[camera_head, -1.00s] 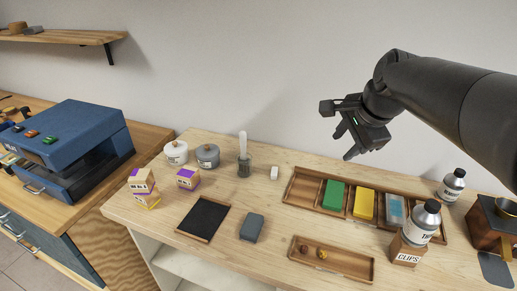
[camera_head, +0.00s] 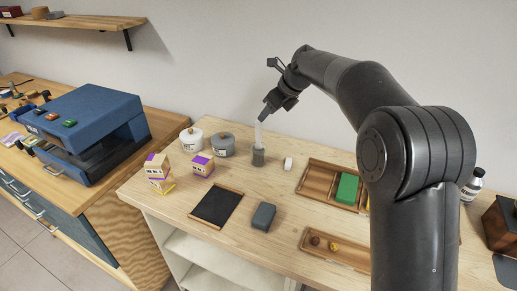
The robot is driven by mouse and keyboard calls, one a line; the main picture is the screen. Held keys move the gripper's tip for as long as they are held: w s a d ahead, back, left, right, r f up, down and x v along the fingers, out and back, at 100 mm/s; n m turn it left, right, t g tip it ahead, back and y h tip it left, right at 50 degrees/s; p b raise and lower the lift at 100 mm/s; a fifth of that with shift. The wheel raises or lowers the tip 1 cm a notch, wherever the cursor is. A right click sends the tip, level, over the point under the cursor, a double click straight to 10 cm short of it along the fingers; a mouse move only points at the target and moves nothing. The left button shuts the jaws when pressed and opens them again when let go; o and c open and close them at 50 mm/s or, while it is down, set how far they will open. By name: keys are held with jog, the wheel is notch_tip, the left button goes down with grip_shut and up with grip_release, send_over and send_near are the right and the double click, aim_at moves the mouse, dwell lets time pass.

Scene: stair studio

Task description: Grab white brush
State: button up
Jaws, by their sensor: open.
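The white brush (camera_head: 258,134) stands upright in a small grey-green holder (camera_head: 258,157) near the back of the light wooden table, its pale shaft pointing up. My gripper (camera_head: 266,109) is open and just above the top of the brush, with its fingers pointing down and to the left. The fingers overlap the brush's upper end in the picture. I cannot tell whether they touch it or are around it.
A white jar (camera_head: 192,139) and a grey jar (camera_head: 222,145) stand left of the holder. A small white block (camera_head: 288,163) and a wooden tray (camera_head: 317,183) with a green block (camera_head: 347,188) lie to the right. A dark board (camera_head: 216,207) and a grey block (camera_head: 263,217) lie in front.

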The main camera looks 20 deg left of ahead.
aim_at(256, 129)
jog(key=x, duration=1)
jog(key=shift+s+d+f, duration=0.1)
jog(key=shift+d+f, duration=0.05)
grip_shut()
